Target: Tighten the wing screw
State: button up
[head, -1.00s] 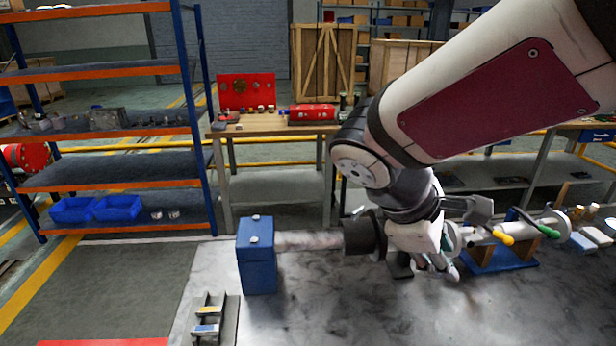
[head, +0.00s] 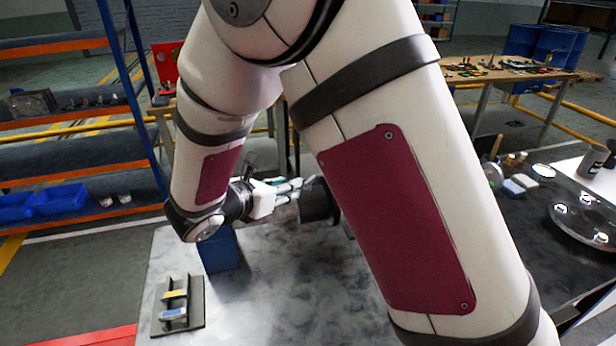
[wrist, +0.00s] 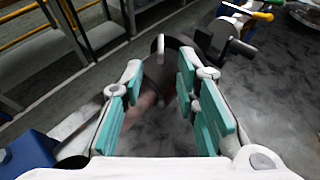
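My gripper (head: 297,188) points right toward a dark cylinder (head: 318,203) on the grey bench, partly hidden by my arm in the head view. In the wrist view my gripper (wrist: 160,78) is open, its teal-padded fingers apart with nothing held between them. A small pale upright tab (wrist: 160,46), which looks like the wing screw, stands at the left side of the dark cylinder (wrist: 188,58). It appears beyond the fingertips, between their lines, apart from both. The tab cannot be made out in the head view.
A blue box (head: 220,252) stands on the bench just below my wrist. A small grey rack (head: 178,306) sits at the front left. A yellow-handled lever (wrist: 262,16) lies beyond the cylinder.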

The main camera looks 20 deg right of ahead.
aim_at(309, 179)
jog(key=x, duration=1.1)
jog(key=shift+d+f+p, duration=0.15)
jog(key=shift+d+p, duration=0.05)
jog(key=shift+p, duration=0.2)
grip_shut()
